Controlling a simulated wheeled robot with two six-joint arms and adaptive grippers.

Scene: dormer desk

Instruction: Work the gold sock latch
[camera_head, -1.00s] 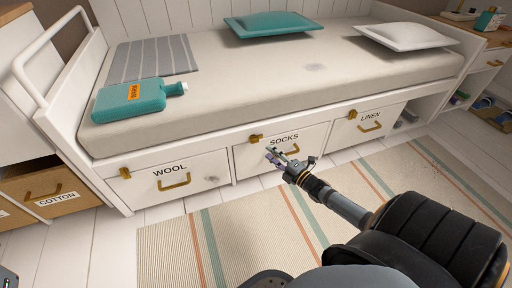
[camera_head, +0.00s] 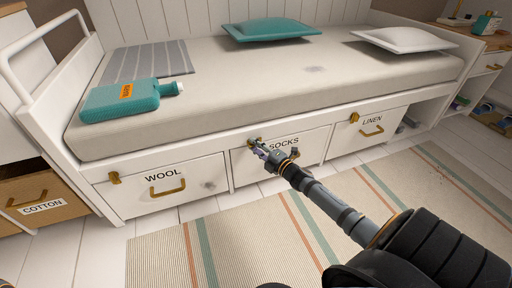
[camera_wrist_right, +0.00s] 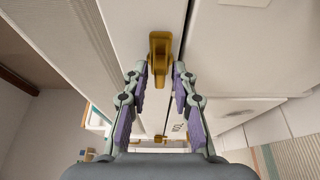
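The gold sock latch (camera_head: 252,140) is at the upper left corner of the white SOCKS drawer (camera_head: 310,150), on the bed's front. My right gripper (camera_head: 258,146) is at the latch and covers part of it and the drawer front. In the right wrist view the latch (camera_wrist_right: 160,55) stands between the fingertips of my open right gripper (camera_wrist_right: 160,73), one finger on each side. A small gap seems to show at each side; contact is hard to tell. The drawer looks shut. My left gripper is not in view.
The WOOL drawer (camera_head: 140,194) and LINEN drawer (camera_head: 390,126) flank it, each with its own gold latch. A COTTON drawer (camera_head: 68,198) sticks out at the left. A teal bottle (camera_head: 110,102) lies on the mattress (camera_head: 240,85).

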